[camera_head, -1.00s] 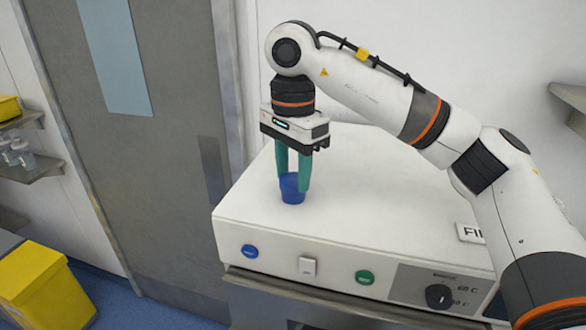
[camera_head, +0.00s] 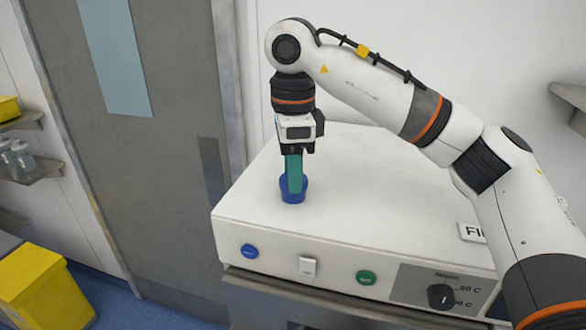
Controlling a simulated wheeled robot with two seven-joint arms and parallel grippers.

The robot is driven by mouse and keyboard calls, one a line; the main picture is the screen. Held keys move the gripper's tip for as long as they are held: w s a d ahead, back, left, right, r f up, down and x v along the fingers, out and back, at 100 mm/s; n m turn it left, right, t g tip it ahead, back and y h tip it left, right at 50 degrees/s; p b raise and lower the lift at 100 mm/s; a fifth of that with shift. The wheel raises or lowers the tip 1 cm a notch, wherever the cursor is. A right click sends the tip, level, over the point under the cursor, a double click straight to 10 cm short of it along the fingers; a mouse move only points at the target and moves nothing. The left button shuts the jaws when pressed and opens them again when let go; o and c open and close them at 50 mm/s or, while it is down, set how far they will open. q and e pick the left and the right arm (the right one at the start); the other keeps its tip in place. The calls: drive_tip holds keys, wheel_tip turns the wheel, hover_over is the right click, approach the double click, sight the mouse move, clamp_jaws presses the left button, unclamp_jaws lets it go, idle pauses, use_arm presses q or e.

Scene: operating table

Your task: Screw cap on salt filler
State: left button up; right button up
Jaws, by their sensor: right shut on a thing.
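The blue cap (camera_head: 293,195) sits on the top of the white machine (camera_head: 400,190), toward its left front part. My right gripper (camera_head: 293,187) points straight down with its green fingers shut on the cap. The gripper is turned so that one finger largely covers the other. Any salt filler opening beneath the cap is hidden by the cap and fingers. My left gripper does not show.
The machine's front has a blue button (camera_head: 249,251), a white switch (camera_head: 307,266), a green button (camera_head: 367,278) and a black knob (camera_head: 440,296). A yellow bin (camera_head: 30,285) stands at lower left. The machine's top is mostly clear.

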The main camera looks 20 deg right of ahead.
drive_tip(key=m, duration=0.2)
drive_tip(key=shift+m, duration=0.8)
drive_tip(key=shift+c, duration=0.9)
drive_tip(key=o, duration=1.2)
drive_tip(key=shift+o, duration=0.2)
